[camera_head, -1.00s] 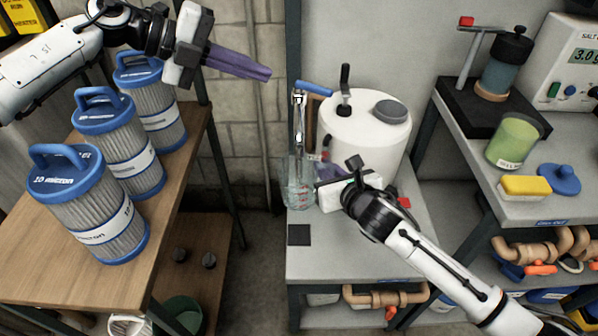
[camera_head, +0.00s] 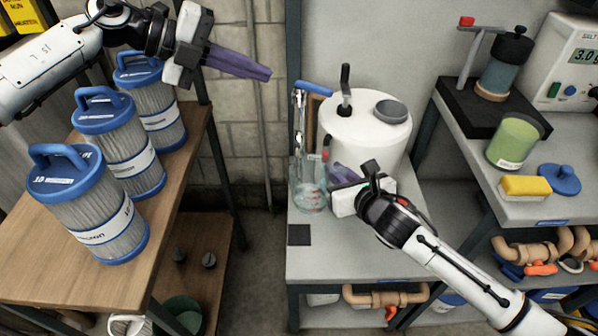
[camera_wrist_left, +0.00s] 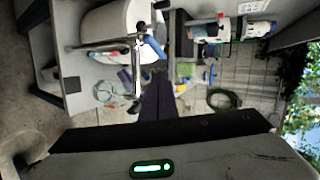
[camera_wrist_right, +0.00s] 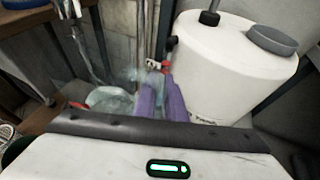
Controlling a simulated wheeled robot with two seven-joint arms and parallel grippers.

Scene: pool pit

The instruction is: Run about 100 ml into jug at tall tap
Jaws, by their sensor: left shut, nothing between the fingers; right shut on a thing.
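The jug (camera_head: 311,196) is clear with red marks and stands low beside the tall tap (camera_head: 299,128) on the grey bench. The tap has a blue lever (camera_head: 314,88) at its top. My right gripper (camera_head: 335,174) is shut at the jug's right side, apparently on its handle; the grip itself is partly hidden. The jug also shows left of the purple fingers in the right wrist view (camera_wrist_right: 108,101). I cannot tell the water level or whether water runs. My left gripper (camera_head: 268,74) is shut and empty, up and left of the tap.
A white tank (camera_head: 360,135) stands right behind the jug. A dark square pad (camera_head: 299,235) lies on the bench front. Several blue-capped filters (camera_head: 120,150) stand on the wooden table at left. A green cup (camera_head: 513,142) and a yellow sponge (camera_head: 525,187) are on the right shelf.

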